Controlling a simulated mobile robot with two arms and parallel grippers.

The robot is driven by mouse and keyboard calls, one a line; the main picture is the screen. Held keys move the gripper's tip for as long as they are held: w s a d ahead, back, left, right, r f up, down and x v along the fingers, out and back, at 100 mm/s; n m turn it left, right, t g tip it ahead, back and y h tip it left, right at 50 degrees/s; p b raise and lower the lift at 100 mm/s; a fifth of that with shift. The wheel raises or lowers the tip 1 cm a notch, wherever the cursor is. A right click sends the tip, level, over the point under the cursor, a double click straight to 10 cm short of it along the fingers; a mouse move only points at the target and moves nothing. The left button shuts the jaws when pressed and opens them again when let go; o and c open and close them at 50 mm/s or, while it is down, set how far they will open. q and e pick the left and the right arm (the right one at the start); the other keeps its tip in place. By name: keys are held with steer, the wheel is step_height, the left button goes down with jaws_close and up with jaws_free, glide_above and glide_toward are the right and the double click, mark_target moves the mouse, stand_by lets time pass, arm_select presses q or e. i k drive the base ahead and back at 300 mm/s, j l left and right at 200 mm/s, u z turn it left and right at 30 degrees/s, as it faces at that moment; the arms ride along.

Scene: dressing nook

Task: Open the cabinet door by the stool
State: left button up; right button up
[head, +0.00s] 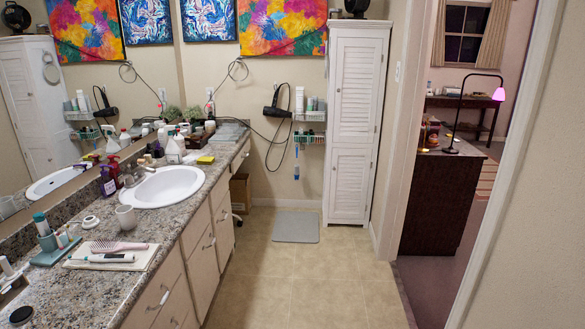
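A counter runs along the left, with pale cabinet doors and drawers (222,230) under it; they look shut and have metal handles. At its far end, a brown object (240,192) is partly hidden in the space under the counter; I cannot tell if it is the stool. A tall white cabinet (352,120) with louvered doors stands against the back wall, its upper and lower doors shut. No stool shows clearly. Neither of my grippers is in view.
A grey mat (296,227) lies on the clear tiled floor (300,285). A doorway at the right shows a dark cabinet (435,205) with a lamp (497,94).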

mark_target(222, 224)
steer(key=i+u, duration=0.1)
steer(key=i, duration=0.4)
steer(key=i+l+u, duration=0.15)
steer(key=i, duration=0.35)
steer(key=i+l+u, duration=0.1)
steer(key=i, duration=0.4)
steer(key=i+l+u, duration=0.15)
steer(key=i, duration=0.35)
